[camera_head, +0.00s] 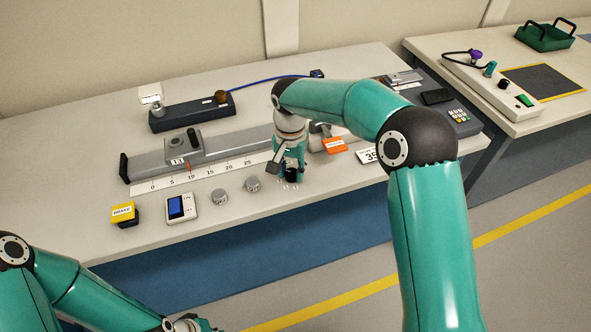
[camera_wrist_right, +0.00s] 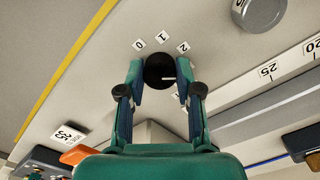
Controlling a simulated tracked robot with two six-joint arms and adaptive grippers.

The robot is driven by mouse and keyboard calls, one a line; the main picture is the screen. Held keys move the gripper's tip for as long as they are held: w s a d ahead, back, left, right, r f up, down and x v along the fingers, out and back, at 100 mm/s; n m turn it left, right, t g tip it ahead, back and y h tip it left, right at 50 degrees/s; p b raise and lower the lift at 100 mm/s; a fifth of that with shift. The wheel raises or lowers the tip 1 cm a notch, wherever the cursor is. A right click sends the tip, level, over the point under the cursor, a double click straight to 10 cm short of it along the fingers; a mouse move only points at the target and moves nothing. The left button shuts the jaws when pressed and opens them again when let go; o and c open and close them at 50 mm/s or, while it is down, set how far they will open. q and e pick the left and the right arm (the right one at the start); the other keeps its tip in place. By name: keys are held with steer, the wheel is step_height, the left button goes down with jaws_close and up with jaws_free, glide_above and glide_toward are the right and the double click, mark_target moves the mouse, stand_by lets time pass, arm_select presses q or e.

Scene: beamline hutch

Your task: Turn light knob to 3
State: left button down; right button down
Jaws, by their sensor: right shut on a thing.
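The light knob (camera_wrist_right: 160,69) is a round black knob on the bench top, with a white pointer line. Small labels ring it: 0 (camera_wrist_right: 138,44), 1 (camera_wrist_right: 162,37), 2 (camera_wrist_right: 183,47) and one partly hidden by a finger. The line points right in the right wrist view, below the 2 label. My right gripper (camera_wrist_right: 162,80) is shut on the knob from both sides. In the head view, my right gripper (camera_head: 291,170) is over the front of the bench and largely hides the knob. My left gripper (camera_head: 190,323) is cut off at the bottom edge.
A scaled rail (camera_head: 225,152) lies behind.

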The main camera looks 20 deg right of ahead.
mark_target(291, 171)
steer(key=shift+w+d+r+m, duration=0.1)
steer(key=shift+w+r+m, duration=0.15)
steer(key=shift+m, duration=0.35)
steer(key=c, duration=0.8)
jaws_free()
steer(key=shift+f, duration=0.1)
steer(key=shift+o, duration=0.2)
steer(key=shift+s+f, duration=0.1)
step_height(291, 171, up, 12)
